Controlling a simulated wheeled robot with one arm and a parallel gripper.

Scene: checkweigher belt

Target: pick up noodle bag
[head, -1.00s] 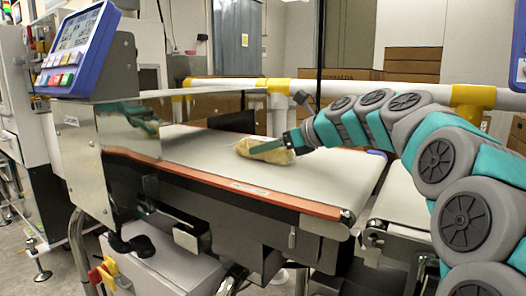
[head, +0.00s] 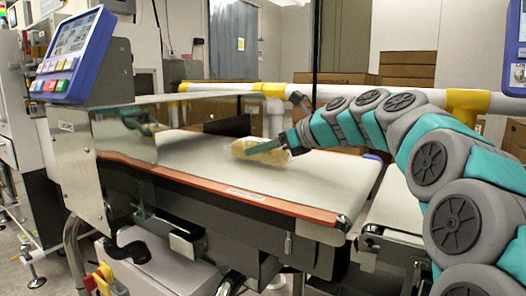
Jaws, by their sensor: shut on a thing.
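The noodle bag (head: 243,150) is a pale yellow, clear-wrapped pack over the far half of the checkweigher belt (head: 330,190). My gripper (head: 268,149) reaches in from the right and is shut on the bag.
A shiny metal housing (head: 120,145) with a control panel (head: 72,52) stands at the left of the belt. A white and yellow rail (head: 400,97) runs behind, with cardboard boxes (head: 408,70) beyond. An orange strip (head: 240,195) lines the belt's near edge.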

